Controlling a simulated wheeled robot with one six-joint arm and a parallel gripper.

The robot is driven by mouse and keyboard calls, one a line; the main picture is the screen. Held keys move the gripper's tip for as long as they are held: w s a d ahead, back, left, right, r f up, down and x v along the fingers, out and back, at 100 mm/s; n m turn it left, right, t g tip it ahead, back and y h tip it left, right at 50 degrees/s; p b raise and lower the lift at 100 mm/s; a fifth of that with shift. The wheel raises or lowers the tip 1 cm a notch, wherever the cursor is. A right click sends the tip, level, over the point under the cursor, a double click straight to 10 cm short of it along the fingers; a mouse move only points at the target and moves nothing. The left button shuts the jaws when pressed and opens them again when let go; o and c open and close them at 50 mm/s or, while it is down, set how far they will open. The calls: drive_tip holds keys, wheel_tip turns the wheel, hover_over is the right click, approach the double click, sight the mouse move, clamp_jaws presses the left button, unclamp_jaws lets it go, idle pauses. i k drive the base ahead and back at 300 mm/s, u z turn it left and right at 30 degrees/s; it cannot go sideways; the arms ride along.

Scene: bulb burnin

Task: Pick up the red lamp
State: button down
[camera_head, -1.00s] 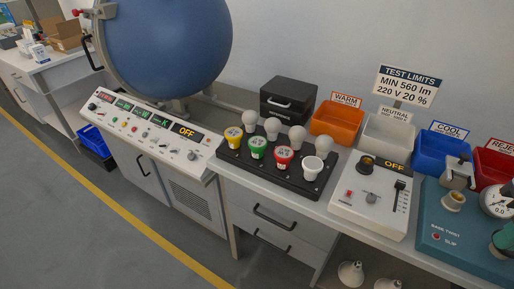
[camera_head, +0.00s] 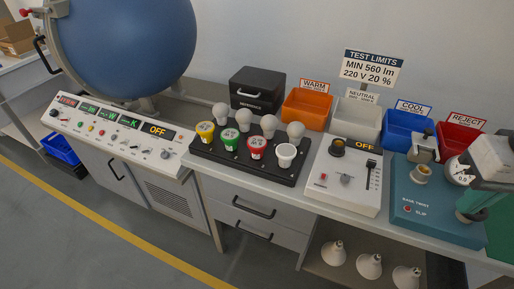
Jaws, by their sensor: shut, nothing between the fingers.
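The red lamp (camera_head: 257,147) stands upright in the front row of a black rack (camera_head: 204,149) on the bench, in the head view. It is a short red cup shape with a pale marked top. A green lamp (camera_head: 229,139) stands to its left and a white one (camera_head: 286,155) to its right. A yellow lamp (camera_head: 205,131) is at the row's left end. White round bulbs stand close behind.
A white test unit (camera_head: 336,196) reading OFF stands right of the rack. Beyond it is a teal twist tester (camera_head: 433,222) with a gauge. Orange (camera_head: 307,109), white, blue (camera_head: 403,133) and red (camera_head: 458,138) bins line the back. A large blue sphere (camera_head: 135,45) stands left.

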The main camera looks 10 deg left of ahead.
sight(256, 143)
drive_tip(key=k, duration=0.5)
drive_tip(key=u, duration=1.7)
drive_tip(key=i, duration=1.25)
drive_tip(key=z, duration=2.15)
